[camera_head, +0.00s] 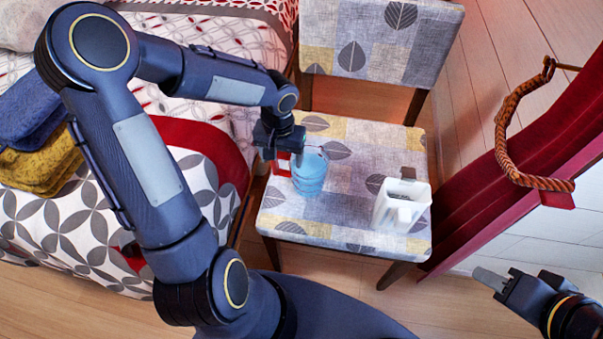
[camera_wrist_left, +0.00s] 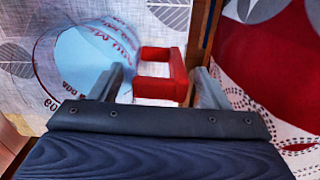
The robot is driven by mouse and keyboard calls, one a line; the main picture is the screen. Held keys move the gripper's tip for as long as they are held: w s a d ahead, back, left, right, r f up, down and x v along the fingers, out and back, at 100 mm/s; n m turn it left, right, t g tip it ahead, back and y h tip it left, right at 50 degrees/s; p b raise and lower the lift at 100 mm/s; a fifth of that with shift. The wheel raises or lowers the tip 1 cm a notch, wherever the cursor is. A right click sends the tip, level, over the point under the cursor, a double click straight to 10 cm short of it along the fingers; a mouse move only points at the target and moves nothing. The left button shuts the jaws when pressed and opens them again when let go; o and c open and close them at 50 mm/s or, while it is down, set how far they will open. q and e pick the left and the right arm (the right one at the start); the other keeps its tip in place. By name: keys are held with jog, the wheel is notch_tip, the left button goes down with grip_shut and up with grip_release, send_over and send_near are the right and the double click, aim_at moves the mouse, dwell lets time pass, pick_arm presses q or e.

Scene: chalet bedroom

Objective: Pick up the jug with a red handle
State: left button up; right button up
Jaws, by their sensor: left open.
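The jug (camera_head: 311,172) is clear blue with a red handle (camera_head: 281,164) on its left side. It stands upright on the chair seat. My left gripper (camera_head: 279,152) is at the handle, above the seat's left edge. In the left wrist view the left gripper (camera_wrist_left: 160,88) is open, with the red handle (camera_wrist_left: 172,78) between its two fingers. The jug's blue body (camera_wrist_left: 82,62) lies beyond the left finger, with red lettering on it. My right gripper (camera_head: 492,283) is at the lower right, away from the chair, and its finger gap is not clear.
A white jug (camera_head: 390,208) stands on the same patterned chair seat (camera_head: 345,225), right of the blue jug. The bed (camera_head: 50,225) with folded blue and yellow towels is at the left. A red curtain (camera_head: 480,205) with a rope tieback is at the right.

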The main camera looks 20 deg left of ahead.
pick_arm(q)
jog(key=c, duration=1.4)
jog(key=shift+r, duration=0.1)
grip_shut()
